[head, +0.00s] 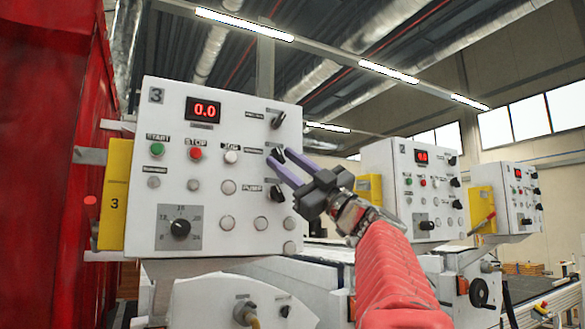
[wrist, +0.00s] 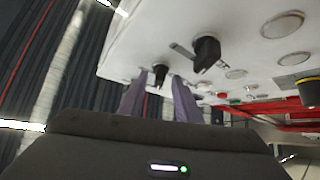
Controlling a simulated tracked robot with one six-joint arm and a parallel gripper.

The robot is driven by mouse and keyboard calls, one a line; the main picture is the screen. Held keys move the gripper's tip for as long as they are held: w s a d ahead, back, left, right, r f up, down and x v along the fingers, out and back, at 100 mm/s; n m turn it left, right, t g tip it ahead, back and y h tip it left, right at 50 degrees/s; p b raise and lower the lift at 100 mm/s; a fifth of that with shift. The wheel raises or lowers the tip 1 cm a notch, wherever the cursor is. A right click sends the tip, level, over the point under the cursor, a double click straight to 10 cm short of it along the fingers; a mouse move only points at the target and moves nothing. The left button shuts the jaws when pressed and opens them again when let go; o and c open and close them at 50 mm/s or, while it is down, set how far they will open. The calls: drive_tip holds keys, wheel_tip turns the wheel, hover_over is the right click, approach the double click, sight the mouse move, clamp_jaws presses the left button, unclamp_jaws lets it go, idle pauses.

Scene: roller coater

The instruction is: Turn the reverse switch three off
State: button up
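The control panel marked 3 (head: 215,215) is the nearest white box, left of centre in the head view. Its right column has three black rotary switches: an upper one (head: 278,120), a middle one (head: 278,153) and one by the PUMP label (head: 277,193). The small switch labels are too fine to read. My gripper (head: 281,158) is open, its purple fingers pointing at the middle switch and partly covering it. In the wrist view a black switch (wrist: 160,75) shows between the spread fingertips (wrist: 160,90); contact cannot be told. Another black switch (wrist: 207,53) lies right of them.
Panel 3 also carries a green start button (head: 157,149), a red stop button (head: 196,154), a red 0.0 display (head: 204,110) and a speed dial (head: 180,229). Two similar panels (head: 375,185) (head: 510,215) stand behind to the right. A red wall (head: 50,150) borders the left.

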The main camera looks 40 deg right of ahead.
drive_tip(key=v, duration=1.3)
drive_tip(key=shift+s+f, duration=0.25)
